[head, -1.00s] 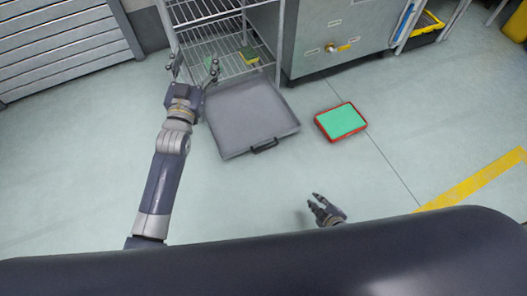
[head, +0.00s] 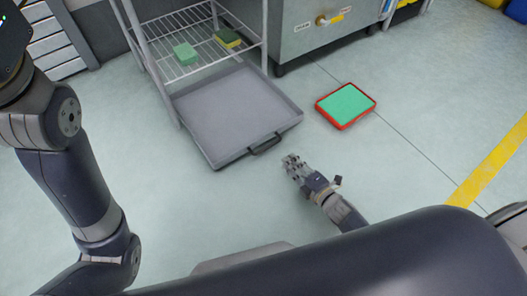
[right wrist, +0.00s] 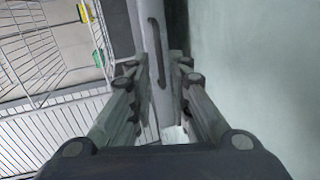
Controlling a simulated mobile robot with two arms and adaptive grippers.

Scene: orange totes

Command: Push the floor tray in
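The grey floor tray (head: 232,110) lies on the floor in the head view, partly under the wire shelf rack and sticking out at the front. Its dark handle (head: 265,145) is on the near front wall. My right gripper (head: 291,163) is low in front of the tray, just right of the handle, empty and apart from it. In the right wrist view the handle (right wrist: 156,50) shows beyond the gap between the spread fingers (right wrist: 158,68). My left arm rises along the left edge of the head view; its fingers are out of the picture.
The wire rack (head: 190,42) stands over the tray's back, with a green block (head: 185,53) and a yellow-green sponge (head: 227,38) on its shelf. A red tray with a green inside (head: 346,104) lies to the right. The floor in front is clear.

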